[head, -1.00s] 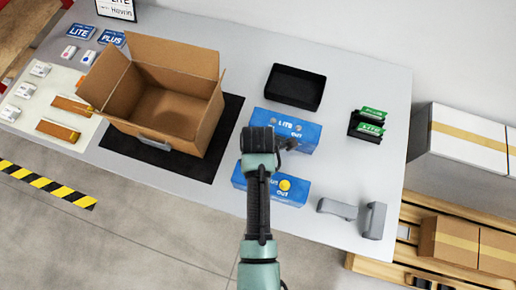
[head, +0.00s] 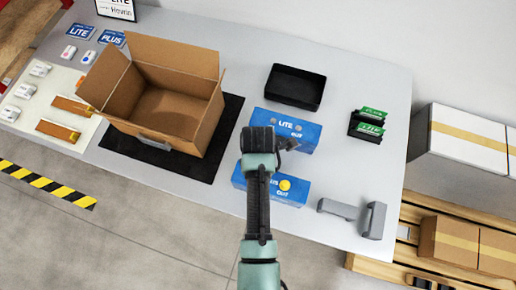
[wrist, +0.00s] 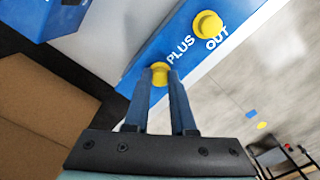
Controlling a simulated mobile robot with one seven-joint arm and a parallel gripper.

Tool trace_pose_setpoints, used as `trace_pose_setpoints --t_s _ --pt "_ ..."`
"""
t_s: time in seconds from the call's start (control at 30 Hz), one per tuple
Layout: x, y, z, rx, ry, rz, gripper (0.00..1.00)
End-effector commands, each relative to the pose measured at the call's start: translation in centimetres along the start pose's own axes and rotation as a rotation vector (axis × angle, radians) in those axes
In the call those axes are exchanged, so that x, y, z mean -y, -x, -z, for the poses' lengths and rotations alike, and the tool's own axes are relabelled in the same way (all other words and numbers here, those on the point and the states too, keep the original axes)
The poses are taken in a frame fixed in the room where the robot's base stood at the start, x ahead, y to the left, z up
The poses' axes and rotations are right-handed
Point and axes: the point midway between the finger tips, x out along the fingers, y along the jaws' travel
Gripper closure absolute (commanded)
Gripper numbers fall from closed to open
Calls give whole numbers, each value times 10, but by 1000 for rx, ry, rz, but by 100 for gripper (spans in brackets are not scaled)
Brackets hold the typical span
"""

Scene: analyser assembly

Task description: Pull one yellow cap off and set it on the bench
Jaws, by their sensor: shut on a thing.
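The blue PLUS box (head: 297,196) lies on the bench, partly behind my arm in the head view. One yellow cap (head: 285,185) sits on it beside the word OUT; this cap also shows in the wrist view (wrist: 208,24), apart from my gripper. My gripper (wrist: 160,74) is shut on a second yellow cap (wrist: 159,69), at the other end of the word PLUS. I cannot tell whether that held cap is still seated or slightly lifted. My arm hides it in the head view.
Behind stands a blue LITE box (head: 302,137) with grey ports. An open carton (head: 160,120) is at left, a black tray (head: 295,88) at the back, a green-card holder (head: 367,124) and a grey bracket (head: 373,220) at right. Bench (head: 345,175) is bare between the boxes and bracket.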

Motion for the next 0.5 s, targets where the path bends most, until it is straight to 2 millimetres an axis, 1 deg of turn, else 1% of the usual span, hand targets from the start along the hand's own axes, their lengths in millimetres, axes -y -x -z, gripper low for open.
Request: trace_pose_setpoints --t_s 0.5 --pt "0 9 0 0 0 0 100"
